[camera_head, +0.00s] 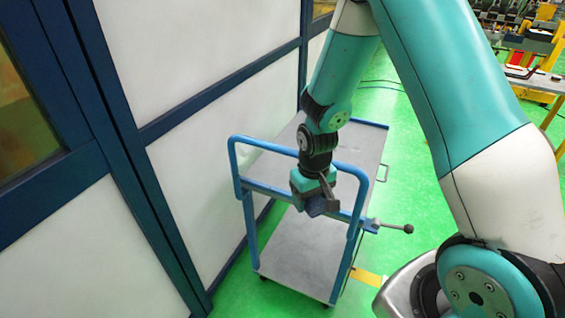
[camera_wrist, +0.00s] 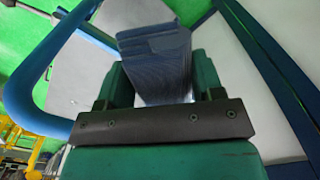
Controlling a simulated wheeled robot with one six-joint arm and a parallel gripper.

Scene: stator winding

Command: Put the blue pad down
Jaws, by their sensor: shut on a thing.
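The blue pad (camera_wrist: 155,65) is a dark blue, layered-looking block in the wrist view. It sits between the two fingers of my gripper (camera_wrist: 160,88), which is shut on it. In the head view my gripper (camera_head: 321,197) hangs in front of the cart's near handle, and the pad (camera_head: 315,207) shows as a small dark blue shape at its tip. Much of the pad is hidden by the fingers there. I cannot tell whether the pad touches the cart.
A two-level cart with a grey top (camera_head: 358,148), a lower shelf (camera_head: 300,258) and a blue tube handle (camera_head: 237,160) stands beside a blue-framed white panel wall (camera_head: 205,140). A ball-ended lever (camera_head: 395,228) sticks out right of the cart. Green floor (camera_head: 408,200) lies open to its right.

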